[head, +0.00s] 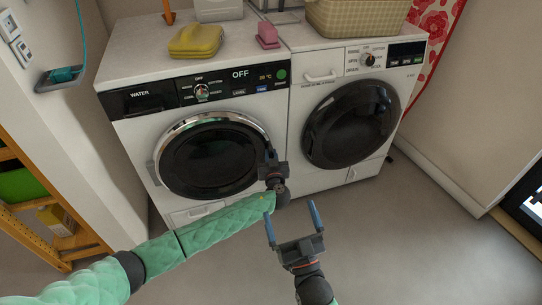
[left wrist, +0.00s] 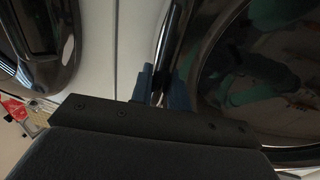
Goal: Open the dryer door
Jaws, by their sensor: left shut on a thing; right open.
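Two white front-loading machines stand side by side in the head view. The left machine (head: 135,135), with a "WATER" drawer and a display reading "OFF", has a round dark door (head: 205,160) with a chrome rim. No label I can read says which is the dryer. My left gripper (head: 270,165) is at this door's right edge. In the left wrist view its blue fingers (left wrist: 163,85) are shut around the chrome rim (left wrist: 172,45). The door looks closed or nearly so. My right gripper (head: 295,225) is open and empty, lower, in front of the machines.
The right machine (head: 300,110) has a dark round door (head: 350,122), which looks closed. A yellow sponge-like item (head: 195,40), a pink item (head: 267,36) and a basket (head: 355,17) stand on top. A wooden shelf (head: 30,190) is at left. The floor (head: 420,240) at right is clear.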

